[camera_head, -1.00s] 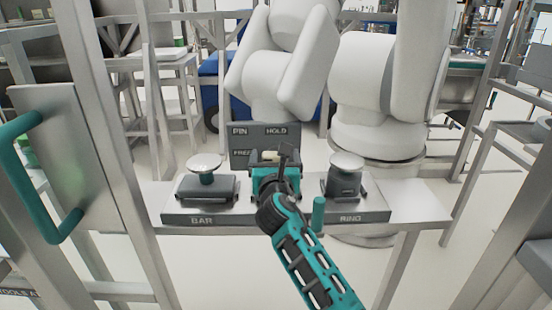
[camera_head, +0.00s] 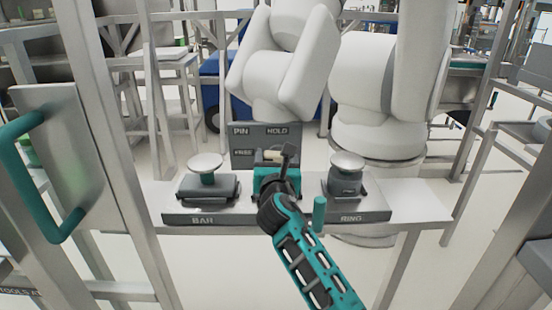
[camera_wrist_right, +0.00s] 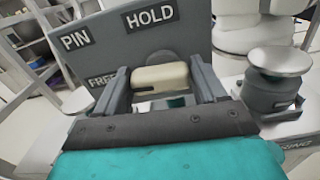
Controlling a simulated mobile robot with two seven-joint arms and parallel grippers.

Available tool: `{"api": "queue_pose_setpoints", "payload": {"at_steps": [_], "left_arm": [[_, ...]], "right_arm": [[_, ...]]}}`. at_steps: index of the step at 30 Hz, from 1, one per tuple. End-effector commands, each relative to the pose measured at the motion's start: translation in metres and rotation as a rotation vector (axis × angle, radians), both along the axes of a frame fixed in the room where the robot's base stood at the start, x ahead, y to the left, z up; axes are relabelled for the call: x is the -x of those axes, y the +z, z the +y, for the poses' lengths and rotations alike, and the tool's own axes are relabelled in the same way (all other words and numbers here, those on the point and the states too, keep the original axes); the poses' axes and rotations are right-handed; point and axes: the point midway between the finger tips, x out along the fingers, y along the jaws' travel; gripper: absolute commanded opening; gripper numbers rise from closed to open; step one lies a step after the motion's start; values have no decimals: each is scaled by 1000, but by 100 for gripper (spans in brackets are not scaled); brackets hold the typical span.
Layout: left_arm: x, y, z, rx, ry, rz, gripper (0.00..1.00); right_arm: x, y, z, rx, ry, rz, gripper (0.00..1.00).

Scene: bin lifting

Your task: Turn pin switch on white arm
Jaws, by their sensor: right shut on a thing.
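A dark grey panel (camera_head: 252,134) with the labels PIN, HOLD and FREE stands in front of the large white arm (camera_head: 278,80). It also shows in the right wrist view (camera_wrist_right: 205,38). My right gripper (camera_head: 277,158) is at the panel's lower front. In the right wrist view its two grey fingers (camera_wrist_right: 160,86) stand on either side of a beige switch handle (camera_wrist_right: 158,75), shut on it. The handle lies roughly level, below the HOLD label. The FREE label is partly hidden behind the left finger. My left gripper is not in view.
A low base marked BAR and RING carries a left disc-topped fixture (camera_head: 206,163) and a right one (camera_head: 347,163), flanking my gripper. A short teal post (camera_head: 319,213) stands near its front. A metal frame with a teal handle (camera_head: 30,180) is at the left.

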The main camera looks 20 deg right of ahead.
Motion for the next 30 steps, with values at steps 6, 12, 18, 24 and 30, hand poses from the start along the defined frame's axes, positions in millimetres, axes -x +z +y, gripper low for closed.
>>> {"api": "queue_pose_setpoints", "payload": {"at_steps": [6, 12, 18, 24, 30], "left_arm": [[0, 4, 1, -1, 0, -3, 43], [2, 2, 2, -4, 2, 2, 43], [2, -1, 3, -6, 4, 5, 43], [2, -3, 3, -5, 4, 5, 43], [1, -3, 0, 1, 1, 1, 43]], "right_arm": [[0, 1, 0, -135, 1, -39, 40], [0, 1, -1, -311, 1, -90, 40], [1, 1, -2, -495, 0, -142, 40], [1, 1, -3, -678, 0, -196, 40], [1, 1, -3, -863, 0, -248, 40]]}}
